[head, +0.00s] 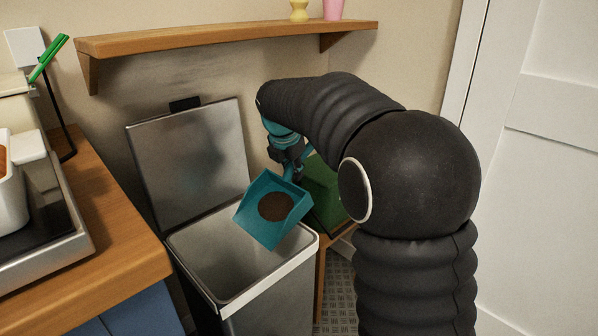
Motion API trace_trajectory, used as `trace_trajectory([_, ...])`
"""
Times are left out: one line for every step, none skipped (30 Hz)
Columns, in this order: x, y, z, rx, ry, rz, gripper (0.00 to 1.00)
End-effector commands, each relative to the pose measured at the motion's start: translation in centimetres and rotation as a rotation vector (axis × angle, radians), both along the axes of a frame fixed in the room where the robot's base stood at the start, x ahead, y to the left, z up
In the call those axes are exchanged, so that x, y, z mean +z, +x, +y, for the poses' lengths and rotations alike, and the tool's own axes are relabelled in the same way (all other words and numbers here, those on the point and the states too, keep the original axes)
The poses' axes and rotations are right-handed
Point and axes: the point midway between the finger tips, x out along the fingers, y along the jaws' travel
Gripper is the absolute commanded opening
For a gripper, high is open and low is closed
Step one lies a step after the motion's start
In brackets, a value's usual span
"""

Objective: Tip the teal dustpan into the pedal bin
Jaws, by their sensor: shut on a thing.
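The teal dustpan (256,236) hangs over the right part of the pedal bin's opening and is tilted, its open edge toward the lower left. A round patch of dark brown matter (275,207) lies in it. My gripper (294,172) is shut on the dustpan's handle, behind and above the pan; its fingertips are partly hidden. The pedal bin (270,301) is silvery metal with a pale rim. Its lid (188,165) stands open against the wall. The part of the bin's inside that shows looks empty; its bottom is hidden.
A wooden counter (120,262) with a metal appliance (65,235) stands left of the bin. A wooden shelf (225,40) crosses the wall above the lid. A green object (322,192) is behind the dustpan, partly hidden by my arm. A white door (545,160) is at right.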

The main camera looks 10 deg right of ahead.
Motion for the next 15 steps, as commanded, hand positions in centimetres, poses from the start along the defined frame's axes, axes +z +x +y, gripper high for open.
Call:
trace_trajectory([0.3, -0.3, 0.5, 0.006, -0.021, -0.015, 0.00])
trace_trajectory([0.4, -0.4, 0.7, 0.004, -0.035, -0.024, 0.00])
trace_trajectory([0.6, -0.6, 0.9, 0.003, -0.052, -0.035, 0.00])
trace_trajectory([0.8, -0.7, 1.1, 0.005, -0.065, -0.045, 0.00])
trace_trajectory([0.9, -0.8, 1.3, 0.005, -0.079, -0.056, 0.00])
trace_trajectory([1.1, -1.0, 1.5, 0.005, -0.095, -0.067, 0.00])
trace_trajectory([1.1, -1.1, 1.7, 0.005, -0.110, -0.074, 0.00])
trace_trajectory([1.2, -1.2, 1.9, 0.004, -0.122, -0.082, 0.00])
trace_trajectory([1.4, -1.4, 2.1, 0.004, -0.140, -0.095, 0.00])
trace_trajectory([1.6, -1.5, 2.3, 0.005, -0.153, -0.104, 0.00])
trace_trajectory([1.7, -1.6, 2.5, 0.004, -0.166, -0.114, 0.00])
trace_trajectory([1.9, -1.8, 2.7, 0.005, -0.182, -0.126, 0.00])
trace_trajectory([2.0, -1.9, 2.9, 0.005, -0.197, -0.134, 0.00])
trace_trajectory([2.1, -2.0, 3.1, 0.005, -0.211, -0.143, 0.00])
trace_trajectory([2.3, -2.2, 3.3, 0.005, -0.229, -0.155, 0.00])
